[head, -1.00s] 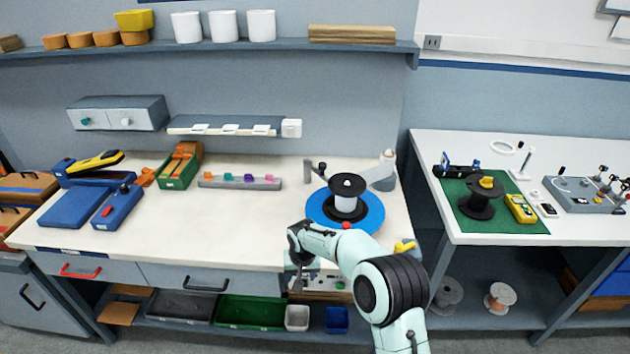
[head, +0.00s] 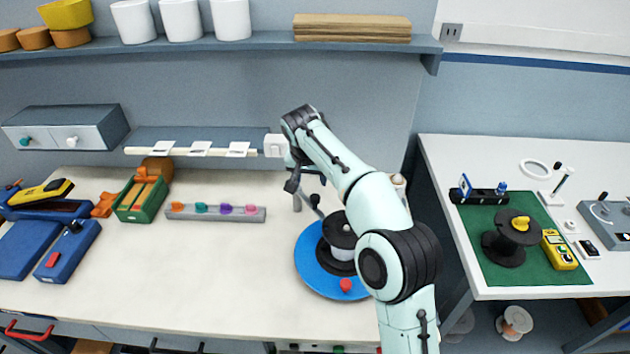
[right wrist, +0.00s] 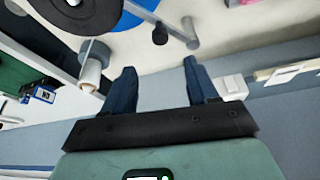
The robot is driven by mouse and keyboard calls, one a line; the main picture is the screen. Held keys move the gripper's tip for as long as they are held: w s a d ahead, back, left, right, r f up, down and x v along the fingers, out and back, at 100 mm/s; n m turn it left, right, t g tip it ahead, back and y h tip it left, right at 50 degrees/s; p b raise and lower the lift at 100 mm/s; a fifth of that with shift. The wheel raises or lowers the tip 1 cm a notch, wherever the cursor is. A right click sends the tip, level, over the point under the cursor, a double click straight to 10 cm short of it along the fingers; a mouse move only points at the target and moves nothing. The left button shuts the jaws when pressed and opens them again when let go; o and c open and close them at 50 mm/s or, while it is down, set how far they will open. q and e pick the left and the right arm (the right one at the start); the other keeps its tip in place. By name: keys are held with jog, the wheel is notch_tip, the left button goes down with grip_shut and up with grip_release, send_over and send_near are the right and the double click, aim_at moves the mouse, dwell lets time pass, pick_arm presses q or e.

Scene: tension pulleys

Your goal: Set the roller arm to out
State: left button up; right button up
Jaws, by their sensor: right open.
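A blue disc (head: 312,268) on the bench carries a black spool (head: 342,232) with a white core and a red knob (head: 346,285). Behind it stands a short grey post (head: 297,202) with a black knob (head: 315,201) beside it. In the right wrist view, a grey bar carries the grey post (right wrist: 189,28) and the black knob (right wrist: 160,36); this looks like the roller arm. My right gripper (head: 292,187) is above and behind the post. Its open, empty fingers (right wrist: 159,65) point toward the bar, apart from it. My left gripper is out of view.
A white roller (right wrist: 91,72) shows left of my fingers in the right wrist view. A grey strip with coloured pegs (head: 215,213) lies left. The front bench is clear.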

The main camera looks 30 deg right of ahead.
aim_at(315, 197)
jog(key=x, duration=1.3)
jog(key=shift+w+d, duration=0.1)
jog(key=shift+w, duration=0.05)
grip_shut()
